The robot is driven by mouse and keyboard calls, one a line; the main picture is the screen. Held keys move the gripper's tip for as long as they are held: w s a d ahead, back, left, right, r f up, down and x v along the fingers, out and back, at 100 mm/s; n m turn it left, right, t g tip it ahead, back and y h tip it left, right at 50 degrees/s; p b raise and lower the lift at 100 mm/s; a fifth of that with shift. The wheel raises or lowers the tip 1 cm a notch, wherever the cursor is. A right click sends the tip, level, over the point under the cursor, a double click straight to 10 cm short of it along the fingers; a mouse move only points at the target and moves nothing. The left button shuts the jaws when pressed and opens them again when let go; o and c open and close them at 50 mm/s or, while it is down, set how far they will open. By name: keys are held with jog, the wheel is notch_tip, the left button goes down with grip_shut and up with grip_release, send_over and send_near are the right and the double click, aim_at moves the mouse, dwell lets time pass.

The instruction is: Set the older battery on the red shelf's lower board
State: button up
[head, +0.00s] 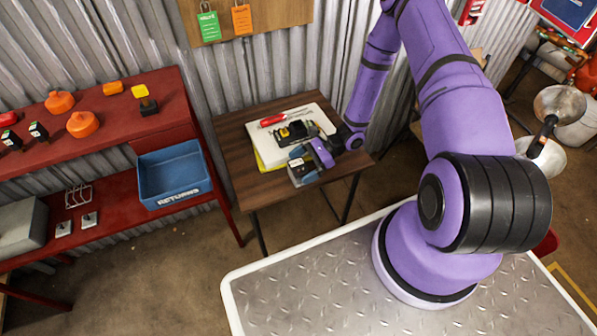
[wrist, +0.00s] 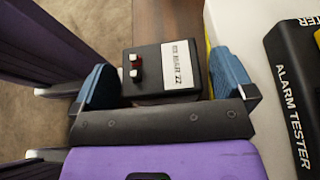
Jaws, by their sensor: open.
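A black battery (wrist: 160,68) with red and white terminals and a white label lies between the blue fingers of my gripper (wrist: 165,85) in the wrist view. The label's last part looks like 22; the rest is too small to read surely. My gripper is open around the battery, with slight gaps beside it. In the head view my gripper (head: 303,172) is at the front edge of the wooden table. The red shelf (head: 165,115) stands at left; its lower board (head: 105,222) is partly visible. Two small black batteries (head: 38,131) (head: 12,140) stand on its upper board.
A blue RETURNS bin (head: 172,178), a wire rack (head: 78,196), small switch plates (head: 63,229) and a grey box (head: 20,228) occupy the lower board. Bare board shows between plates and bin.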

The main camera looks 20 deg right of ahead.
jog(key=shift+a+f, duration=0.3)
jog(key=shift+a, duration=0.3)
jog(key=c, duration=1.5)
jog(key=shift+r, duration=0.15)
